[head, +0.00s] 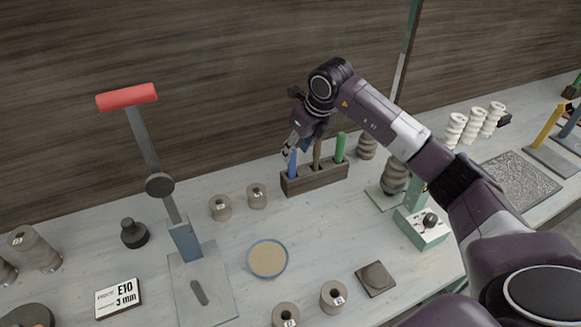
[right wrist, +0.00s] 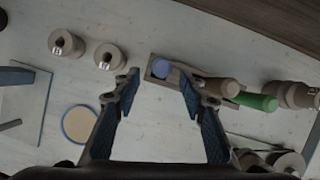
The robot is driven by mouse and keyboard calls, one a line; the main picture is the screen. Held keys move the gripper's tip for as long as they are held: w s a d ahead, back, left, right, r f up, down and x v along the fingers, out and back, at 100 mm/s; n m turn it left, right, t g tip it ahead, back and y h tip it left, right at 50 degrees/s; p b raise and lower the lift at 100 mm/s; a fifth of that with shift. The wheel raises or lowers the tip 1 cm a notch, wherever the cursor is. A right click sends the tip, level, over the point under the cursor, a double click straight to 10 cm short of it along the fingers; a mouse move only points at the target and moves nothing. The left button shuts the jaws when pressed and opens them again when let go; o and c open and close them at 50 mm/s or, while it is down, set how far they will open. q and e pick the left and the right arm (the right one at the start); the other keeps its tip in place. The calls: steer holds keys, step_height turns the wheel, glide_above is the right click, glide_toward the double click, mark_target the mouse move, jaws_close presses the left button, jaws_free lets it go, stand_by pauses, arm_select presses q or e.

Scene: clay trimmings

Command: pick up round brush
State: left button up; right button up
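A dark wooden holder (head: 318,181) stands at the back of the table with three upright handles in it: blue (head: 292,165), brown wooden (head: 317,155) and green (head: 340,147). The tool heads are hidden inside the holder, so I cannot tell which is the round brush. My right gripper (head: 289,150) is just above the blue handle, pointing down. In the right wrist view its fingers (right wrist: 160,80) are open and empty. The blue handle's round end (right wrist: 162,68) shows between the fingertips, with the brown (right wrist: 222,87) and green (right wrist: 258,102) handles to the right. My left gripper is out of view.
Two grey spools (head: 257,196) stand left of the holder. A round dish (head: 267,259) lies in front, and a red-handled lever press (head: 127,97) rises to the left. A green device (head: 425,229) and stacked insulators (head: 395,175) stand to the right. The back wall is close behind.

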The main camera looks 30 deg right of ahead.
mark_target(292, 170)
steer(key=shift+w+f, duration=0.1)
steer(key=shift+f, duration=0.1)
steer(key=p+x, duration=0.2)
steer(key=x, duration=0.3)
steer(key=shift+w+p, duration=0.15)
steer(key=shift+p, duration=0.15)
steer(key=shift+r, duration=0.1)
steer(key=shift+c, duration=1)
jaws_close()
steer(key=shift+r, duration=0.1)
